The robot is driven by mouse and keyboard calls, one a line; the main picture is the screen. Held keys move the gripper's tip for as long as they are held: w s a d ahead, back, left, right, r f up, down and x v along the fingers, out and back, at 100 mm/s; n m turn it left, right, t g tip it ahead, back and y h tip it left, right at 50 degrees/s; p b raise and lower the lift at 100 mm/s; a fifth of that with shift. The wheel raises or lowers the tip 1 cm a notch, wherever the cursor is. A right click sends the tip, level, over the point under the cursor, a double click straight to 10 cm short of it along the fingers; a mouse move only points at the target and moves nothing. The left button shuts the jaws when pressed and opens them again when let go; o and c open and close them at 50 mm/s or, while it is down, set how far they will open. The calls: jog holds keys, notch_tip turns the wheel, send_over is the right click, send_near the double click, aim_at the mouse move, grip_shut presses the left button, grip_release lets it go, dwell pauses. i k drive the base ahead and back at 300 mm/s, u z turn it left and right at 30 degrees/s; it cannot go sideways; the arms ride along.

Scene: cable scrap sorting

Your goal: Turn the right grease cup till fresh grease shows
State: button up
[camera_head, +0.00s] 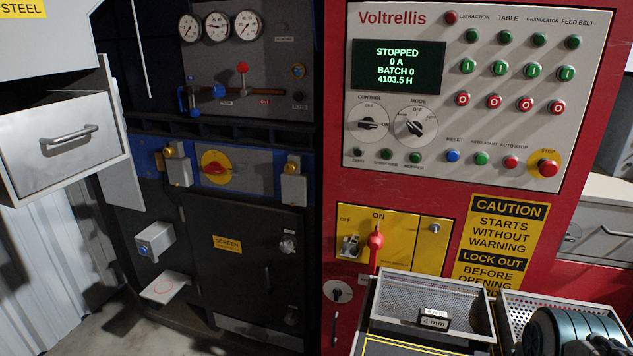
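Two brass-coloured caps sit on grey blocks along the blue band of the dark machine and look like the grease cups. The right grease cup (292,168) is on the right block, just left of the red panel. The left grease cup (169,151) is on the left block. No grease can be made out at the right cup at this size. My gripper's fingers are not in view. A dark blue-grey rounded part at the bottom right corner looks like my arm, well away from both cups.
A red rotary handle (215,168) on a yellow disc sits between the cups. Below is a closed screen door (245,285). The red cabinet's control panel (470,130) reads STOPPED. A red lever (375,242) points up at ON. Mesh trays (432,292) stand in front.

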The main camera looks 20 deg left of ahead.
aim_at(291, 166)
jog(key=z, duration=0.05)
jog(key=k, duration=1.1)
jog(key=u, duration=0.95)
jog(key=i, duration=1.35)
jog(key=z, duration=0.55)
